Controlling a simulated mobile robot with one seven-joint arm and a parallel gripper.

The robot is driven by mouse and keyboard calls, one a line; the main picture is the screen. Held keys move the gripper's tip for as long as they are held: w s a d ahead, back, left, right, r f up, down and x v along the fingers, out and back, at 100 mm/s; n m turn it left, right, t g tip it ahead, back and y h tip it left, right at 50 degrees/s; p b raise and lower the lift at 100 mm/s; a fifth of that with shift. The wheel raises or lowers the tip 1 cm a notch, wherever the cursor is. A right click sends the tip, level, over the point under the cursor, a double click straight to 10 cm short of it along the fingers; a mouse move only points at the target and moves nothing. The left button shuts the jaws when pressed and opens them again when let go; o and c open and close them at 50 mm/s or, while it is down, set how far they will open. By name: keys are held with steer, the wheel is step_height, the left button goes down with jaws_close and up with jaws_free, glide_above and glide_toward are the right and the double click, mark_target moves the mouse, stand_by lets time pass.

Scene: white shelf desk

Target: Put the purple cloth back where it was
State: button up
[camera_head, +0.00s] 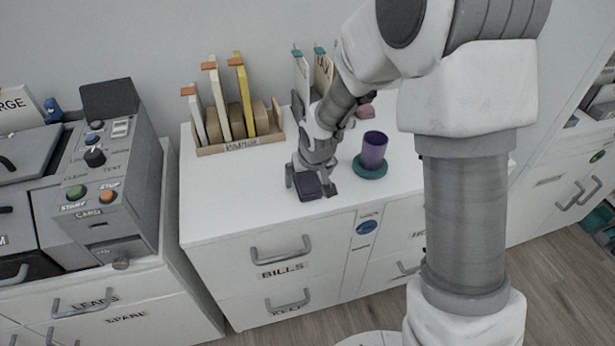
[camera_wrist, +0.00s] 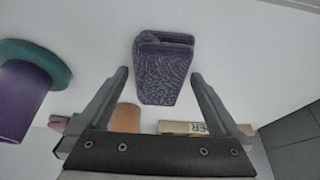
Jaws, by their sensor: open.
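The purple cloth (camera_head: 307,190), a small dark folded bundle, lies on the white desk top near its front edge, above the BILLS drawer. In the wrist view the cloth (camera_wrist: 165,70) shows its folds and lies between and beyond the fingertips, with white surface visible on both sides. My gripper (camera_head: 311,184) points down over the cloth with a finger to each side. In the wrist view my gripper (camera_wrist: 160,78) is open, and neither finger visibly touches the cloth. Part of the cloth is hidden by my gripper in the head view.
A purple cup (camera_head: 374,147) stands on a teal coaster (camera_head: 367,170), close on the right. A wooden PAPER rack (camera_head: 240,146) with upright dividers stands at the back left. A pink object (camera_head: 365,111) lies behind the cup. A grey control box (camera_head: 105,170) stands left.

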steer(key=s+d+r+m+p, duration=0.1)
steer(key=s+d+r, duration=0.25)
steer(key=r, duration=0.45)
steer(key=s+d+r+t+h+p, duration=0.1)
steer(key=s+d+r, duration=0.2)
steer(key=s+r, duration=0.3)
steer(key=s+d+r+m+p, duration=0.1)
steer(key=s+d+r, duration=0.3)
steer(key=r, duration=0.5)
steer(key=s+d+r, duration=0.1)
steer(key=s, duration=0.4)
steer(key=s+d+r+m, duration=0.1)
steer(key=s+d+r, duration=0.1)
steer(key=s, duration=0.4)
steer(key=shift+d+r, duration=0.3)
steer(key=shift+p, duration=0.3)
step_height(320, 180, up, 13)
steer(key=p, duration=1.2)
steer(key=shift+p, duration=0.4)
